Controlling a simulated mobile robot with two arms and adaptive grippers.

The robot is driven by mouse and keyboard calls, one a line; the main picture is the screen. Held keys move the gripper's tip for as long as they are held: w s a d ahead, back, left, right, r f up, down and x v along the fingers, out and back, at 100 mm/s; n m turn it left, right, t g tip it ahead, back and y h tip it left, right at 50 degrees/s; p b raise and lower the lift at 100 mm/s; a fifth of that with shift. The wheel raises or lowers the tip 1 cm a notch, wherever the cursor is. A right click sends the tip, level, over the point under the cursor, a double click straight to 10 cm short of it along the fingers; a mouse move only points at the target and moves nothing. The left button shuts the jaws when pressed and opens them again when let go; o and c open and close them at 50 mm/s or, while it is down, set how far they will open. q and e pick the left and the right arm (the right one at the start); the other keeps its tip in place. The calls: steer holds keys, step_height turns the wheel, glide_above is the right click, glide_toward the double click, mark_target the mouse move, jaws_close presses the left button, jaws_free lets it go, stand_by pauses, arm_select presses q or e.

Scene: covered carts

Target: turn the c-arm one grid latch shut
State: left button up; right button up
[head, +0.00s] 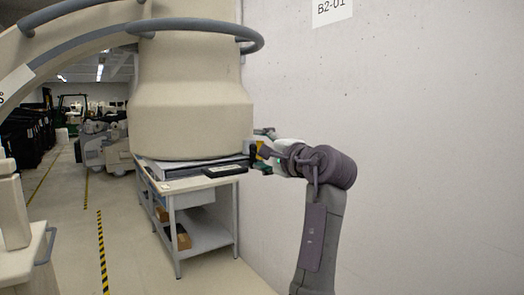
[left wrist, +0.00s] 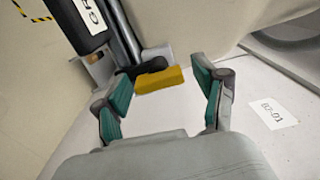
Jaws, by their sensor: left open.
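The c-arm's large beige housing (head: 190,110) hangs over a grey table. Under its lower edge is a flat grey part with a black labelled block (head: 225,171). In the left wrist view the black block (left wrist: 88,22) shows part of a label starting "GR". Beside it a yellow latch tab (left wrist: 160,80) sticks out. My left gripper (head: 262,150) is at the right end of this assembly. In the left wrist view my left gripper (left wrist: 162,103) is open, its teal-padded fingers either side of the yellow tab's near side, with visible gaps. My right gripper is not in view.
The table (head: 205,183) stands close to a concrete wall (head: 400,120) on the right. Curved blue-grey rails (head: 200,25) run around the housing. The aisle floor (head: 75,220) on the left is clear. Brown boxes (head: 183,240) sit on the lower shelf.

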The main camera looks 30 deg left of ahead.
arm_select(q)
steer(key=v, duration=1.2)
steer(key=shift+f, duration=0.1)
